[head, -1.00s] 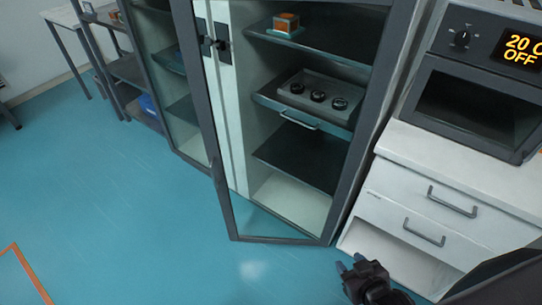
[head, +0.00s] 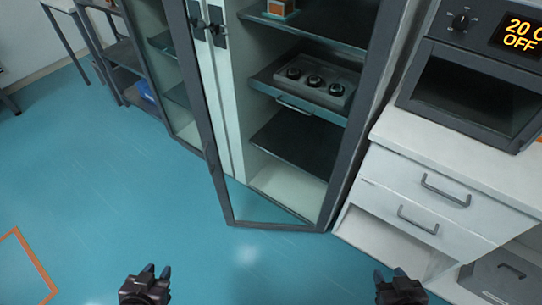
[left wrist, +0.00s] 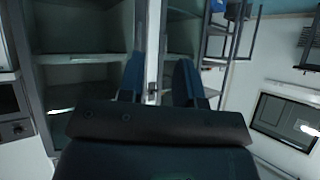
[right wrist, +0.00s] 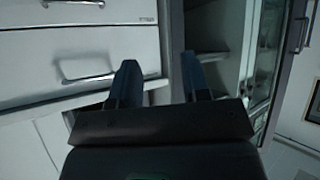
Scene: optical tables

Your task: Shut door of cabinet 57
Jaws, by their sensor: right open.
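The grey-framed glass door (head: 216,178) of the tall cabinet (head: 345,130) stands open, swung out toward me over the floor. No cabinet number is readable. My left gripper (head: 156,271) is open and empty, low in the head view, left of the door and apart from it. In the left wrist view its fingers (left wrist: 158,80) are spread. My right gripper (head: 398,274) is open and empty, below and right of the door, in front of the drawers. Its spread fingers also show in the right wrist view (right wrist: 157,78).
Inside the cabinet, a shelf tray (head: 318,85) holds three black round parts, and a small orange box (head: 280,8) sits above. A white drawer unit (head: 420,190) with an oven-like device (head: 470,85) stands at the right. Blue floor (head: 90,200) is free at the left.

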